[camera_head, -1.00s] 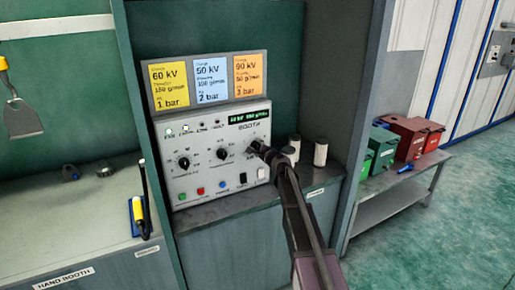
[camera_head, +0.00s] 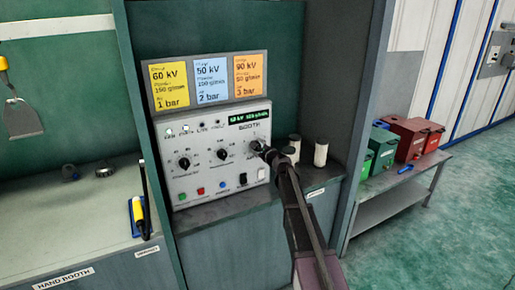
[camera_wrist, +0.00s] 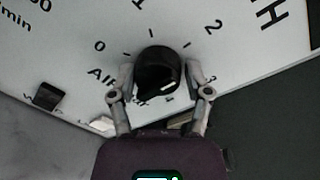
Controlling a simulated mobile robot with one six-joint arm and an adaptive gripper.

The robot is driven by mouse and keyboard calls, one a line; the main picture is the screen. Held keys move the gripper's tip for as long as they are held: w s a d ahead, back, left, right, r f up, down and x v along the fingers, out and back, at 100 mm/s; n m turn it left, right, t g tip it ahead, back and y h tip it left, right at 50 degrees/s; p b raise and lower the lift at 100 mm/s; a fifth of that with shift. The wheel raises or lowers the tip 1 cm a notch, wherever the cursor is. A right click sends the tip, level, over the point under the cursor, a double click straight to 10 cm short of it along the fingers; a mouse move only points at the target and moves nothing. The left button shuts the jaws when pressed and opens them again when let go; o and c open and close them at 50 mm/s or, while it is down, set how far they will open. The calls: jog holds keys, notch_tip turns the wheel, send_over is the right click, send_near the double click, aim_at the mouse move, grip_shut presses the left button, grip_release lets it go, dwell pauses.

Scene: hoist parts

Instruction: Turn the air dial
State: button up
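The air dial (camera_wrist: 158,72) is a round black knob on the pale control panel (camera_wrist: 70,55) in the wrist view, with marks 0, 1, 2 and 3 around it. A white mark shows on the knob's lower right, towards the 3 side. My gripper (camera_wrist: 160,85) has one finger on each side of the knob, close against it; the "Air" label is partly covered. In the head view my gripper (camera_head: 264,150) is at the right side of the booth panel (camera_head: 205,190) and hides the air dial. Two other black dials, the left dial (camera_head: 184,163) and the middle dial (camera_head: 222,154), are in plain view.
A yellow card (camera_head: 170,86), a blue card (camera_head: 211,80) and an orange card (camera_head: 248,76) stand above the panel. A white cylinder (camera_head: 321,153) stands close right of my gripper. A black switch (camera_wrist: 48,96) sits below left of the dial.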

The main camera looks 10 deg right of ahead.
jog(key=shift+o, duration=1)
jog(key=shift+s+n, duration=0.1)
jog(key=shift+n, duration=0.4)
